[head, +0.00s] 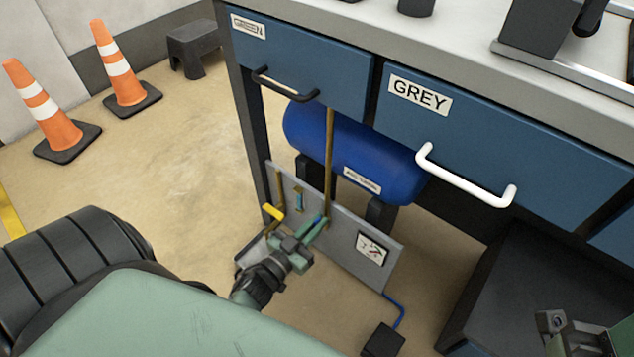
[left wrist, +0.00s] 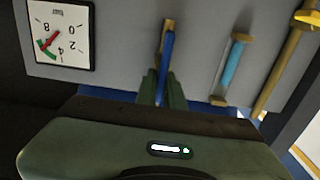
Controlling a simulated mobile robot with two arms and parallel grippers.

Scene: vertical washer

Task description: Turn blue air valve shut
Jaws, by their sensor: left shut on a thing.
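The blue air valve handle (left wrist: 167,62) is a slim blue lever on a brass fitting, standing out against a grey panel (head: 345,243). In the left wrist view it runs nearly upright in the picture, its near end between my green fingers. My left gripper (head: 318,224) is shut on this lever; it also shows in the left wrist view (left wrist: 162,90). In the head view the fingers largely hide the lever. My right arm's end shows in part at the bottom right; its fingers cannot be made out.
A light-blue tube with brass ends (left wrist: 233,65) and a yellow-handled valve (head: 273,212) sit beside the lever. A pressure gauge (head: 371,248) is on the same panel. A blue air tank (head: 355,150) and drawers (head: 500,150) are behind and above. Cones (head: 120,65) stand at left.

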